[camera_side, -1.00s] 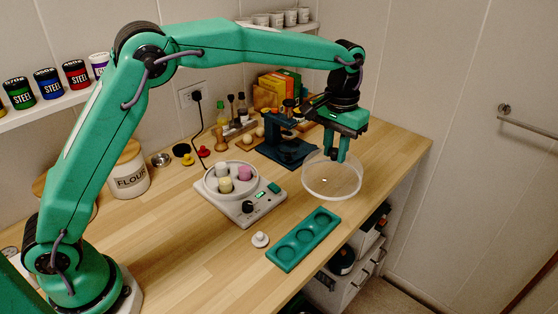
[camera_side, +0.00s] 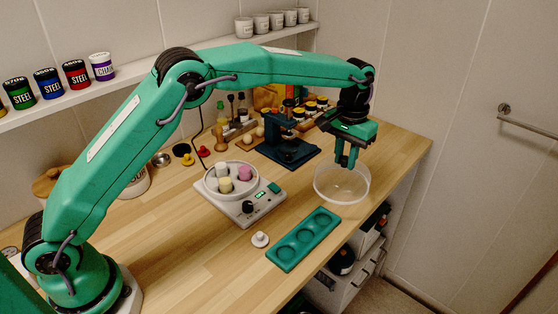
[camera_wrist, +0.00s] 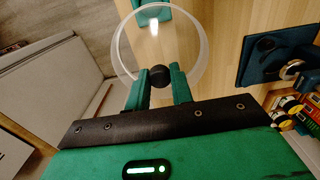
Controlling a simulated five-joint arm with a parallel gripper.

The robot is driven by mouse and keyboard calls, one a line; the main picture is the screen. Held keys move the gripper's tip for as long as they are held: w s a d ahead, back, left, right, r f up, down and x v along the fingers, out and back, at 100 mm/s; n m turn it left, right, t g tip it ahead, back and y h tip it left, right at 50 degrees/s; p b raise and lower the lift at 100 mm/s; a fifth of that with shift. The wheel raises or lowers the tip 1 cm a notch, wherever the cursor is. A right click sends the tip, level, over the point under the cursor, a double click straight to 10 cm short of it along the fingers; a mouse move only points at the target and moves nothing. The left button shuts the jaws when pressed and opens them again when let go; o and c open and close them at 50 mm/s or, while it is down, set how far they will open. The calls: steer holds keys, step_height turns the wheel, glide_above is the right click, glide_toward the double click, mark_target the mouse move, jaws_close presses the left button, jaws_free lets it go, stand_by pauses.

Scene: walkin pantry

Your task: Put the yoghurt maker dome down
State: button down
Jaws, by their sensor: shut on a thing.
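The yoghurt maker dome (camera_side: 341,188) is a clear, round cover near the right edge of the wooden counter. My gripper (camera_side: 346,162) is shut on the dome's dark knob (camera_wrist: 160,76), with a finger on either side of it. The clear dome (camera_wrist: 203,48) also fills the upper middle of the wrist view. I cannot tell whether its rim touches the counter or hangs just above it. The yoghurt maker (camera_side: 248,212) is a white base with a dial, left of the dome; its round top is uncovered and holds small pots.
A green tray (camera_side: 303,239) with round recesses lies in front of the dome, with a white knobbed piece (camera_side: 260,239) beside it. A dark blue stand (camera_side: 287,150) and jars are behind. The counter edge (camera_side: 392,188) is close on the right; the front-left wood is clear.

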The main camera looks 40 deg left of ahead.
steer(key=w+a+f, duration=0.4)
steer(key=a, duration=0.1)
steer(key=shift+w+a+f, duration=0.15)
steer(key=shift+w, duration=0.25)
steer(key=shift+f, duration=2)
steer(key=shift+f, duration=0.15)
steer(key=c, duration=1.2)
jaws_free()
steer(key=shift+c, duration=0.2)
step_height(320, 180, up, 12)
